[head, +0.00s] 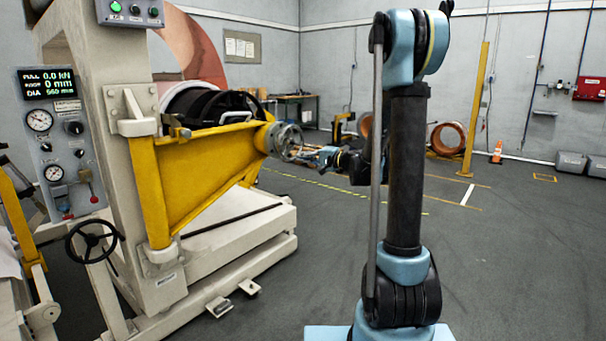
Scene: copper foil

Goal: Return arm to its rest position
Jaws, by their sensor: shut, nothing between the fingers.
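My arm rises at the right of centre in the head view, with its upper joint near the top edge. Its forearm is partly hidden behind my own dark upright link. My gripper (303,156) is small in the picture, at the far end of the arm, pointing left. It is shut and empty. It appears close to the grey round hub (285,140) at the end of the yellow arm (205,165) of the machine. I cannot tell whether it touches the hub.
The cream machine frame (85,100) fills the left, with a gauge panel (55,140) and a black handwheel (92,240). Copper coils (447,139) and a yellow post (476,110) stand at the back. Grey boxes (571,163) are far right.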

